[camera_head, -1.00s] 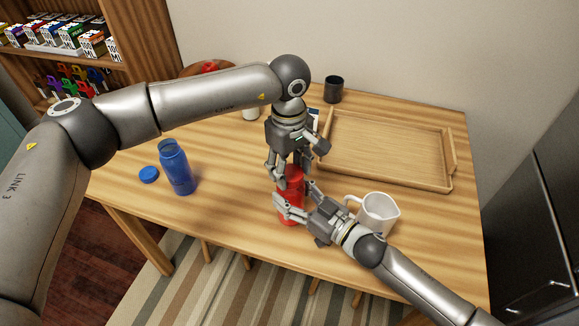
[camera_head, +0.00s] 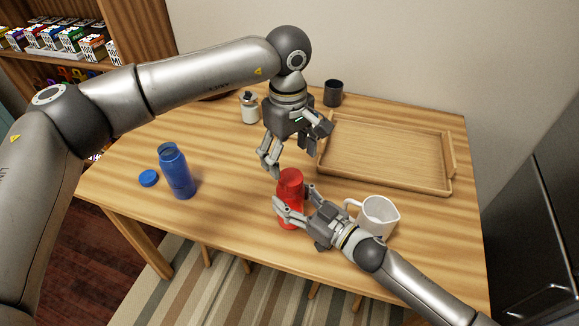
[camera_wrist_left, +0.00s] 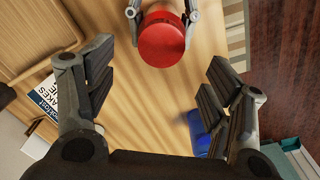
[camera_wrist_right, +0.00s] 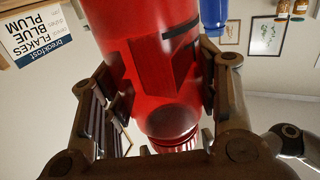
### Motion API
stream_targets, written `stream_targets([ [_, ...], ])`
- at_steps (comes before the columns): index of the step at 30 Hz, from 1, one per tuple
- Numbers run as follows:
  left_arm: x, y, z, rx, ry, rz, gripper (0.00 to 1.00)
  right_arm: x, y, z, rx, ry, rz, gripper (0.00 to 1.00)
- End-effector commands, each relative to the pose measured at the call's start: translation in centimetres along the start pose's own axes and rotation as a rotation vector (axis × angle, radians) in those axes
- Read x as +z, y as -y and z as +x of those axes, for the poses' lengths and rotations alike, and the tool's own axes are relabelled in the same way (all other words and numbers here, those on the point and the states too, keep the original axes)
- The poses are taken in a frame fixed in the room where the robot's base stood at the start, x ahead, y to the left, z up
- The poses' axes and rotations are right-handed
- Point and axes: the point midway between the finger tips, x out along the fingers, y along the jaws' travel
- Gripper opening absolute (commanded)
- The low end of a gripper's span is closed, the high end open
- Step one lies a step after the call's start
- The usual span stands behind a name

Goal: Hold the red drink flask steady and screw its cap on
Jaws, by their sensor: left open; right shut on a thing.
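The red flask (camera_head: 290,213) stands upright on the table with its red cap (camera_head: 290,177) on top. In the left wrist view the round cap top (camera_wrist_left: 161,40) shows from above. I cannot tell how tightly it sits. My right gripper (camera_head: 294,199) is shut on the flask's body from the right side. The right wrist view shows the red body (camera_wrist_right: 150,60) between its fingers. My left gripper (camera_head: 288,158) is open and empty, just above the cap and apart from it.
A blue bottle (camera_head: 175,172) stands at left, its blue cap (camera_head: 149,178) beside it. A white mug (camera_head: 378,215) stands close to my right gripper. A wooden tray (camera_head: 450,165) lies at back right. A dark cup (camera_head: 333,93) and a white jar (camera_head: 250,108) stand behind.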

Motion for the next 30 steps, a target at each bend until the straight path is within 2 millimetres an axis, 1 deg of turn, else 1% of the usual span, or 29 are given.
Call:
stream_targets([
  [1,0.0,-0.1,-1.2,0.003,-0.002,0.001,0.75,0.0,0.0,0.0,0.0,0.001,0.001,0.0],
  [3,-0.1,-0.1,-2.7,0.002,-0.002,0.0,0.75,0.0,0.0,0.0,0.0,0.001,0.001,0.0],
  [6,0.0,0.0,-4.4,0.001,-0.001,0.0,0.75,0.0,0.0,0.0,0.0,0.0,0.001,0.0],
  [9,0.0,-0.1,-5.7,0.001,0.0,0.0,0.75,0.0,0.0,0.0,0.0,0.0,0.001,0.0],
  [14,0.0,0.0,-6.6,0.0,0.0,0.001,0.75,0.0,0.0,0.0,0.0,0.0,0.001,0.0],
  [22,0.0,0.0,-6.7,0.0,0.0,0.001,0.75,0.0,0.0,0.0,0.0,0.0,0.001,0.0],
  [23,0.0,0.0,-6.7,-0.001,0.0,0.001,0.75,0.0,0.0,0.0,0.0,0.0,0.001,0.59],
  [28,0.0,0.0,-6.7,-0.001,0.0,0.0,0.75,0.0,0.0,0.0,0.0,0.0,0.001,0.8],
  [30,0.0,0.0,-6.7,-0.001,0.0,0.0,0.75,0.0,0.0,0.0,0.0,0.0,0.001,0.8],
])
